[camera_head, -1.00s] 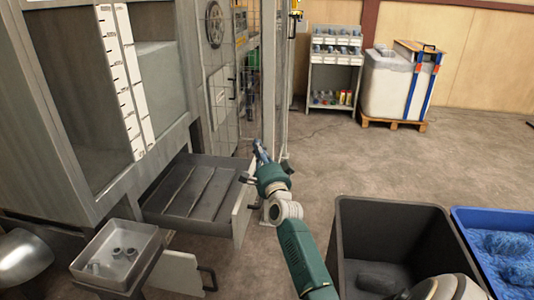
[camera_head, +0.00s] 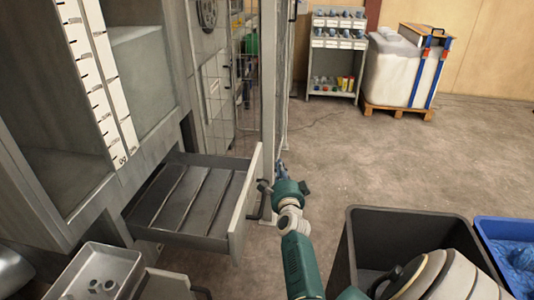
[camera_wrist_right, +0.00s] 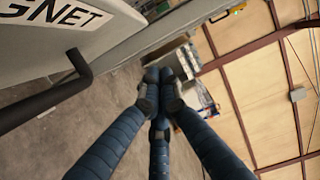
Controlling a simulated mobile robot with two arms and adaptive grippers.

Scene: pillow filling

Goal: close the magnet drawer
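The magnet drawer (camera_head: 237,222) is a grey drawer under the cabinet, pulled open, with long dividers inside and a light front panel. Its dark handle (camera_head: 257,208) is on the outer face of that panel. In the right wrist view, the front (camera_wrist_right: 110,40) shows the letters "GNET" and the dark handle (camera_wrist_right: 45,95) at the left. My right gripper (camera_head: 281,166) is just outside the panel's far end, apart from it. In the wrist view, its blue fingers (camera_wrist_right: 160,82) meet at the tips with nothing visible between them. My left gripper is out of view.
A metal tray (camera_head: 130,262) with small grey parts is at the lower left, near a lower panel with a handle. A black bin (camera_head: 410,215) and a blue bin (camera_head: 505,225) stand at the right. A post (camera_head: 268,110) rises behind the drawer. Open floor lies beyond.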

